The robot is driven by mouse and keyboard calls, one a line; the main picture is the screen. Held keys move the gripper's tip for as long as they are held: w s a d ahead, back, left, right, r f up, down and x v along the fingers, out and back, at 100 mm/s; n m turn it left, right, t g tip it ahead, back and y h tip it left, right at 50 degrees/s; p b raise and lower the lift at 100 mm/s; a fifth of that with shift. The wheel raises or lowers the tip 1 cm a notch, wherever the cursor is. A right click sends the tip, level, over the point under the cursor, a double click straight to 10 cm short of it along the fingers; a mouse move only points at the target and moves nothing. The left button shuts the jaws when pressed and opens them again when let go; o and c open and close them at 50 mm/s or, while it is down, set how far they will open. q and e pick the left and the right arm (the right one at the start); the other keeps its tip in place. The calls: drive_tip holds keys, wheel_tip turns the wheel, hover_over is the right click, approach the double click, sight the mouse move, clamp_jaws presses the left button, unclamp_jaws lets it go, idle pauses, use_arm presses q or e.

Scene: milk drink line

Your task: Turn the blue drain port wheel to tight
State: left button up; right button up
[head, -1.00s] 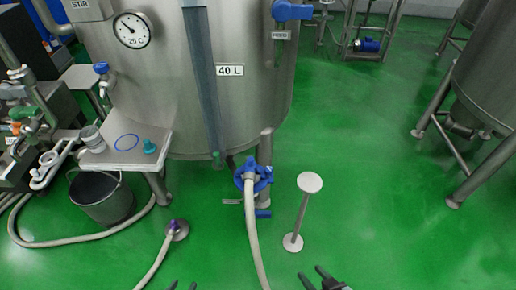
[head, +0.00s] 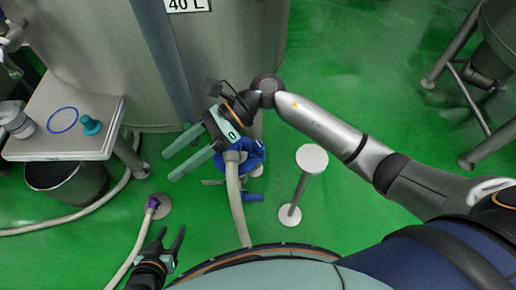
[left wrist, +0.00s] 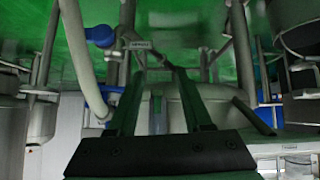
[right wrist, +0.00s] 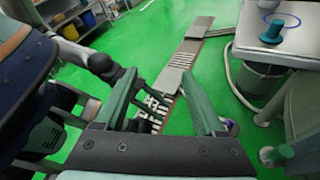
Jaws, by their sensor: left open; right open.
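The blue drain port wheel (head: 254,154) sits low in front of the tank, where a pale hose (head: 236,205) meets the port. My right gripper and wrist partly hide it in the head view. My right gripper (head: 171,164) is open and empty. Its fingers point left, past the wheel's upper left side, and are not around it. My left gripper (head: 172,233) is open and empty, low and left of the hose. The left wrist view shows the open left fingers (left wrist: 157,72) with the hose (left wrist: 80,50) beside them.
A round-topped metal post (head: 311,158) stands right of the wheel. A blue lever (head: 252,197) lies below it. A side table (head: 62,147) with a teal fitting and blue ring is at left, above a bucket (head: 70,184). A purple-ended hose (head: 152,203) lies on the floor. Open floor lies to the right.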

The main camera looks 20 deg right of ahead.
drive_tip(key=w+d+f+n+t+h+b, duration=0.1)
drive_tip(key=w+d+f+n+h+b, duration=0.3)
drive_tip(key=d+f+h, duration=0.35)
drive_tip(key=n+t+h, duration=0.2)
drive_tip(key=t+h, duration=0.1)
drive_tip(key=h, duration=0.3)
approach(258, 144)
wheel_tip(258, 144, down, 8)
drive_tip(key=shift+w+a+r+b, duration=0.1)
drive_tip(key=shift+w+b, duration=0.05)
drive_tip(key=shift+b, duration=0.9)
drive_tip(key=shift+f, duration=0.35)
clamp_jaws()
